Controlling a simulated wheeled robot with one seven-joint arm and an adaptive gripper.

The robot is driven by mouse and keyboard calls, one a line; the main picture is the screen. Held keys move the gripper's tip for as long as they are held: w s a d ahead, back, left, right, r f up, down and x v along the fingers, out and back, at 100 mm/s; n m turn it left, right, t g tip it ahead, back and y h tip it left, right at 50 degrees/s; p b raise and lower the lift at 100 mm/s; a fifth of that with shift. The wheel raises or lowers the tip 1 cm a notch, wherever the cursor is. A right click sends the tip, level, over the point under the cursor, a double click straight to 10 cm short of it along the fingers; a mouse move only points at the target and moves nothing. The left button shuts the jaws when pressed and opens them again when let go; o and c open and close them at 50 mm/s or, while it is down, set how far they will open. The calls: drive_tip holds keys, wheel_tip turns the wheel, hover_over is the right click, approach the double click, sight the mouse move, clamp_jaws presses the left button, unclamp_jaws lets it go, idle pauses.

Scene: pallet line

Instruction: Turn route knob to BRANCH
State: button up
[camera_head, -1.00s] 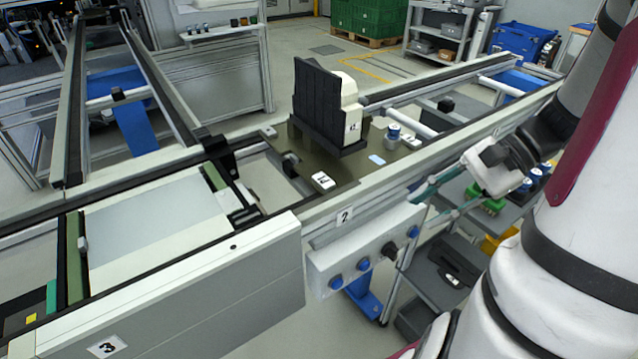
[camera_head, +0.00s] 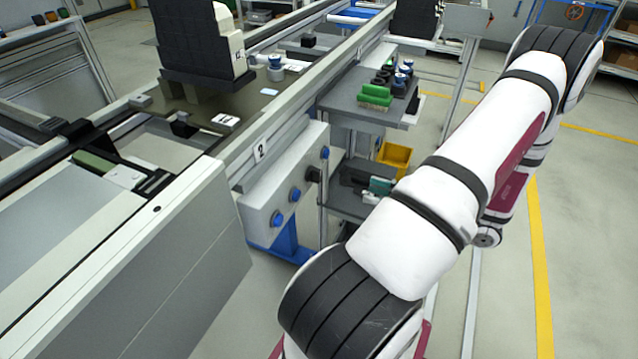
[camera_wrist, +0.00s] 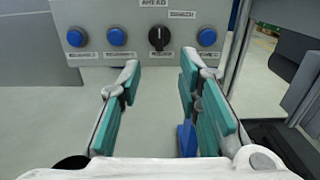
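The route knob (camera_wrist: 159,38) is black and round with a white pointer mark standing upright, toward the label AHEAD (camera_wrist: 153,4). A second label, which seems to read BRANCH (camera_wrist: 182,14), sits up and right of it. The knob is on a light grey panel (camera_wrist: 137,56), which also shows in the head view (camera_head: 258,215); there the knob (camera_head: 313,174) is dark and small. My gripper (camera_wrist: 159,76) is open and empty, its teal-padded fingers below the knob in the wrist view and apart from it. In the head view, my arm mostly hides the gripper.
Blue buttons (camera_wrist: 116,36) flank the knob, two left and one (camera_wrist: 207,37) right. A frame post stands right of the panel. A grey shelf (camera_head: 345,108) with green blocks (camera_head: 375,95) and a yellow bin (camera_head: 394,155) are beyond it. The conveyor (camera_head: 190,225) runs behind the panel.

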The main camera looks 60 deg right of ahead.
sight(320, 176)
drive_tip(key=w, duration=0.8)
drive_tip(key=w+a+b, duration=0.1)
drive_tip(key=w, duration=0.4)
drive_tip(key=shift+w, duration=0.1)
clamp_jaws()
